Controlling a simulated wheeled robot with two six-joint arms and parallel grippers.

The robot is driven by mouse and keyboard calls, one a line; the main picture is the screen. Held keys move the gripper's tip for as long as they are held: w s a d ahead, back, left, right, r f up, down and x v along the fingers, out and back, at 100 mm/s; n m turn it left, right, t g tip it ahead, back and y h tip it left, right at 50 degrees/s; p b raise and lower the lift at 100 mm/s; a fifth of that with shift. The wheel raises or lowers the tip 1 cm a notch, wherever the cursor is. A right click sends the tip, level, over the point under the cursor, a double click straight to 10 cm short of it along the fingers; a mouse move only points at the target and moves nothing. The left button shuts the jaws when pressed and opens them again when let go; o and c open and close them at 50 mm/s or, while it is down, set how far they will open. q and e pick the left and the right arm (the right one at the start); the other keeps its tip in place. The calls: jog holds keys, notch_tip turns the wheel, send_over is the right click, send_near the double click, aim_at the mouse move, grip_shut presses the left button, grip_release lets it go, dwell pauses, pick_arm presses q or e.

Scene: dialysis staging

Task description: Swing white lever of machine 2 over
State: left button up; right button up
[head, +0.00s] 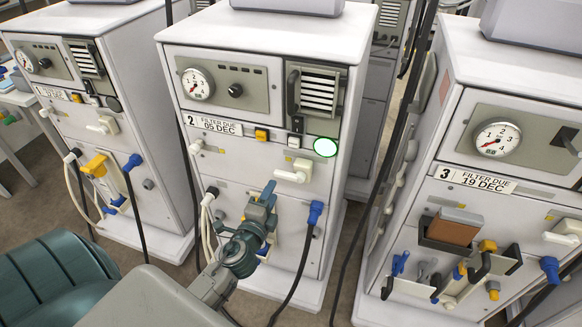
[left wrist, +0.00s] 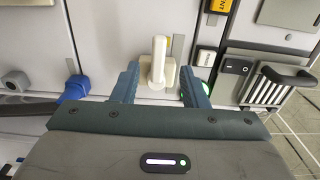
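Machine 2 (head: 240,160) stands in the middle of the head view with a "2" and a "FILTER DUE 05 DEC" label. Its white lever (head: 290,175) is on the front panel, below a lit green round lamp (head: 325,147), with its handle pointing left. My left gripper (head: 266,194) is in front of the panel, just left of and below the lever in the head view. In the left wrist view, the white lever (left wrist: 158,62) shows between the two blue fingers of the open left gripper (left wrist: 158,82), with a gap on each side. My right gripper is not in view.
A blue connector (head: 315,212) with a black hose is below the lever; it also shows in the left wrist view (left wrist: 74,88). An amber button (head: 262,135) and black switch (head: 297,124) are above. Machine 1 (head: 75,100) and machine 3 (head: 480,185) stand either side.

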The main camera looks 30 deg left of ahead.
aim_at(280, 177)
pick_arm(q)
jog(key=p+x, duration=0.2)
jog(key=x, duration=0.6)
jog(key=shift+w+a, duration=0.15)
jog(key=shift+w, duration=0.2)
jog(key=shift+x, duration=0.75)
jog(key=shift+f, duration=0.1)
jog(key=shift+c, duration=0.4)
grip_shut()
